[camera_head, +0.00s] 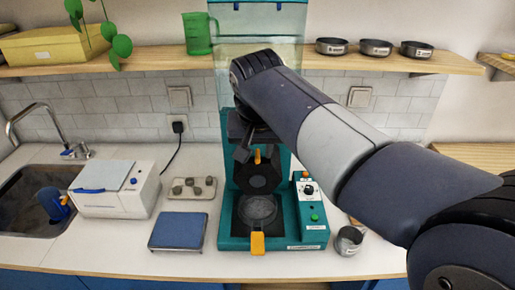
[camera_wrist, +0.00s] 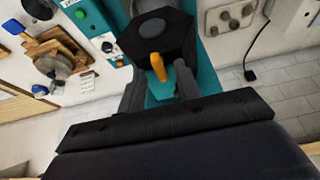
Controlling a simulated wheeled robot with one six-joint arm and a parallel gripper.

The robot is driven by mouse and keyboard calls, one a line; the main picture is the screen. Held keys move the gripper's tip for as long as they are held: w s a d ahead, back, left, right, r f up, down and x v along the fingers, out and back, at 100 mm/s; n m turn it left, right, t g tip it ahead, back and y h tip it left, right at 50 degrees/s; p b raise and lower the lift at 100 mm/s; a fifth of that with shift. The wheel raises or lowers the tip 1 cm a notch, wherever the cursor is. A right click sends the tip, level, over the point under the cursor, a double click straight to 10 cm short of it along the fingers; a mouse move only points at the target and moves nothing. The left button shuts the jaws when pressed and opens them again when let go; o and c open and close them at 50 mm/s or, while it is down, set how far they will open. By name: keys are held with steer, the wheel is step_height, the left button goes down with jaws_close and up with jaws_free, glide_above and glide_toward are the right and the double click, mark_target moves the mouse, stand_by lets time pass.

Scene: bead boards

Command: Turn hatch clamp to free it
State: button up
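The teal machine (camera_head: 232,215) stands on the counter. Its black, many-sided hatch (camera_head: 259,178) shows below my gripper and also in the wrist view (camera_wrist: 181,34). The orange hatch clamp (camera_head: 257,156) sits at the hatch's edge. In the wrist view the clamp (camera_wrist: 154,63) points towards my gripper (camera_wrist: 160,78). The two fingers are apart, one on each side of the clamp's end, with teal showing between them. I cannot tell whether either finger touches it. In the head view my gripper (camera_head: 248,143) is partly hidden by my arm.
A round pan with an orange handle (camera_head: 257,243) is at the machine's base. A control box (camera_head: 311,215) is on its right, with a metal cup (camera_head: 349,241) beyond. A blue-topped scale (camera_head: 178,231) and a tray of small cups (camera_head: 206,188) are left. A shelf (camera_head: 390,63) runs above.

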steer(key=shift+f, duration=0.15)
steer(key=shift+c, duration=0.2)
jaws_close()
